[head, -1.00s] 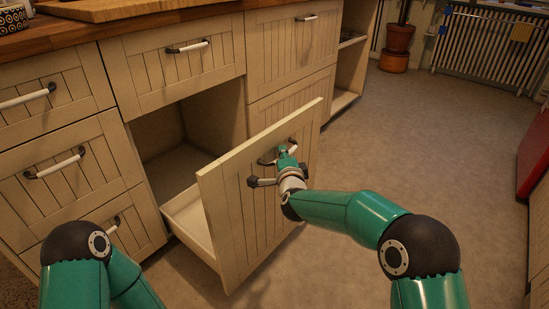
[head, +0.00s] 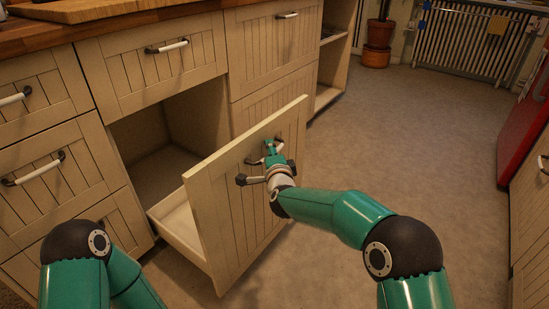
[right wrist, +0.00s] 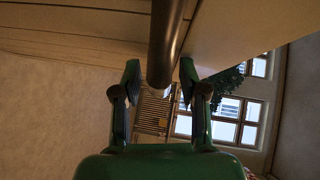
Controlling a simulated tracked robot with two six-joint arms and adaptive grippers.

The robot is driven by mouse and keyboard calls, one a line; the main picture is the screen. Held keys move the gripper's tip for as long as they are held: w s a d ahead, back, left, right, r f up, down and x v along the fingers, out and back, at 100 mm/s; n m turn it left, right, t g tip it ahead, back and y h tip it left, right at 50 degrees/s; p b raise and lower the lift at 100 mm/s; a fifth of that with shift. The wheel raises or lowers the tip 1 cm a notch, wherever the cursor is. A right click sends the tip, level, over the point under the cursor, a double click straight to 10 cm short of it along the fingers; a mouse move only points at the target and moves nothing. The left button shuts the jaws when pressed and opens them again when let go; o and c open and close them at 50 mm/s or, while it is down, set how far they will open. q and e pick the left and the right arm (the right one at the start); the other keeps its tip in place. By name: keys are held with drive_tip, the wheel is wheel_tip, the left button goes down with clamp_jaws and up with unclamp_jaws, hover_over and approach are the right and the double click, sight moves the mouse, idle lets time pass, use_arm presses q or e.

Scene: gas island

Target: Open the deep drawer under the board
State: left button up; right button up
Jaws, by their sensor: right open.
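The deep drawer (head: 222,215) under the wooden board (head: 75,10) stands pulled well out of the cabinet, with a gap to its dark opening. Its pale slatted front faces right, toward my right arm. My right gripper (head: 268,156) is at the handle (head: 252,161) on that front. In the right wrist view the dark handle bar (right wrist: 166,45) runs between the open fingers of the right gripper (right wrist: 160,80), with gaps at its sides. The gripper hides part of the handle in the head view. My left arm shows at lower left, but its gripper is out of view.
A closed drawer (head: 155,65) sits above the opening, and closed drawers (head: 50,165) flank it at left. Clear floor (head: 405,140) lies to the right. A red cabinet (head: 522,130) stands at the far right, and a radiator (head: 470,45) and plant pot (head: 379,38) are at the back.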

drive_tip(key=v, duration=1.1)
drive_tip(key=shift+s, duration=0.4)
drive_tip(key=shift+d, duration=0.15)
drive_tip(key=w+d+f+m+g+h+p, duration=0.1)
drive_tip(key=w+d+f+h+p, duration=0.1)
drive_tip(key=d+f, duration=0.5)
drive_tip(key=s+d+f+g+p, duration=0.1)
drive_tip(key=s+d+f+g, duration=0.1)
drive_tip(key=s+d+f, duration=0.4)
drive_tip(key=s+d+f+g+p, duration=0.1)
drive_tip(key=s+d+f+g, duration=0.2)
drive_tip(key=f, duration=0.4)
drive_tip(key=s+d+f+n+g+p, duration=0.1)
drive_tip(key=s+f+n+g, duration=0.4)
drive_tip(key=s+f, duration=0.7)
drive_tip(key=s+a+n+g+y, duration=0.35)
drive_tip(key=s+n, duration=0.35)
drive_tip(key=s, duration=0.8)
wheel_tip(320, 180, up, 39)
drive_tip(key=n+p, duration=0.1)
drive_tip(key=p, duration=3.7)
drive_tip(key=shift+f+g+h, duration=0.2)
drive_tip(key=shift+g+h, duration=0.15)
drive_tip(key=shift+g, duration=0.1)
